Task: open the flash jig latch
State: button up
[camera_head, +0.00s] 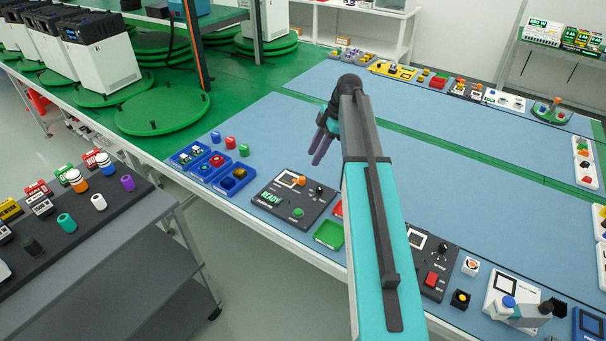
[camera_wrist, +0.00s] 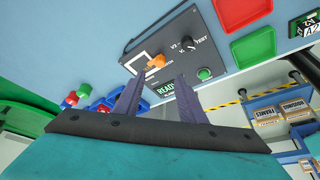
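The flash jig (camera_head: 275,200) is a dark panel on the blue table, with a lit READY display, a green button (camera_head: 298,212), a knob and a white-framed square. Its orange latch (camera_head: 300,181) sits at that frame and also shows in the wrist view (camera_wrist: 156,61). My gripper (camera_head: 318,158) hangs above the table behind the jig, apart from it. In the wrist view its purple fingers (camera_wrist: 161,80) are spread with nothing between them. The latch appears beyond the fingertips, between them. The left finger hides part of the panel's edge.
Blue bins (camera_head: 212,166) with small parts stand left of the jig. A green tray (camera_head: 330,233) lies to its right, beside a partly hidden red one. A second dark panel (camera_head: 433,262) is right of my arm.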

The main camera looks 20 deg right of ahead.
aim_at(303, 178)
jog(key=shift+p+x, duration=1.05)
jog(key=shift+x, duration=4.05)
jog(key=shift+s, duration=0.1)
grip_shut()
